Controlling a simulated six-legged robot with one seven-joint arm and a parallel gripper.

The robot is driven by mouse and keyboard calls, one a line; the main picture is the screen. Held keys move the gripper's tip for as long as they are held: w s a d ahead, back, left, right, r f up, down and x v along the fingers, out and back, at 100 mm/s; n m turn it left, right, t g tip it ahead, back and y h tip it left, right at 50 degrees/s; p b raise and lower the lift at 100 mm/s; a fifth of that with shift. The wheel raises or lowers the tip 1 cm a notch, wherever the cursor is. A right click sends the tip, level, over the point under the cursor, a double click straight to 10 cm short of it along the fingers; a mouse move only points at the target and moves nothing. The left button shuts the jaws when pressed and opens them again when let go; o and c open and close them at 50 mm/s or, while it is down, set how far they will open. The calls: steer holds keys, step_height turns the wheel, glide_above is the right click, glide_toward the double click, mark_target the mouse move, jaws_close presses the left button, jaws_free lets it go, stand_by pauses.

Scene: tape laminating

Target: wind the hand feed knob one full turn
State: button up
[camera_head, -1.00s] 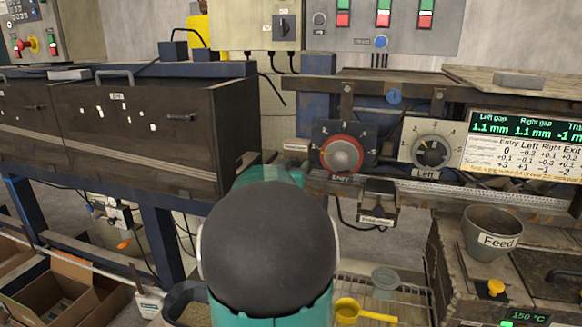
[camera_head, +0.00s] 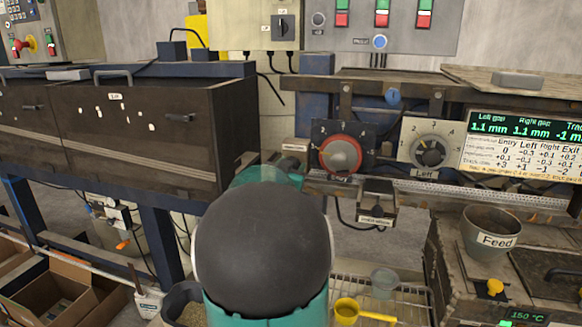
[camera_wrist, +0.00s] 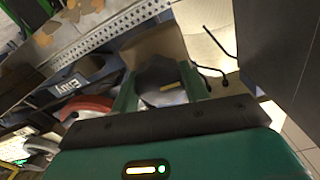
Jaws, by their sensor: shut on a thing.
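In the head view, a dark part that seems to be the knob (camera_head: 291,164) peeks out beyond my arm, left of the red-ringed dial. My dark arm joint and teal wrist hide most of the gripper there.
The red-ringed dial (camera_head: 340,155) is close on the right; its red edge also shows in the wrist view (camera_wrist: 86,108). The Left dial (camera_head: 431,150) and the gap display (camera_head: 525,145) are further right. A Feed cup (camera_head: 490,233) and a yellow scoop (camera_head: 348,311) are lower right.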

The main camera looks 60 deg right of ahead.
steer(key=m, duration=0.9)
steer(key=shift+s, duration=0.1)
steer(key=m, duration=0.4)
steer(key=shift+f+m, duration=0.1)
steer(key=shift+m, duration=2)
steer(key=shift+f, duration=0.1)
steer(key=o, duration=0.7)
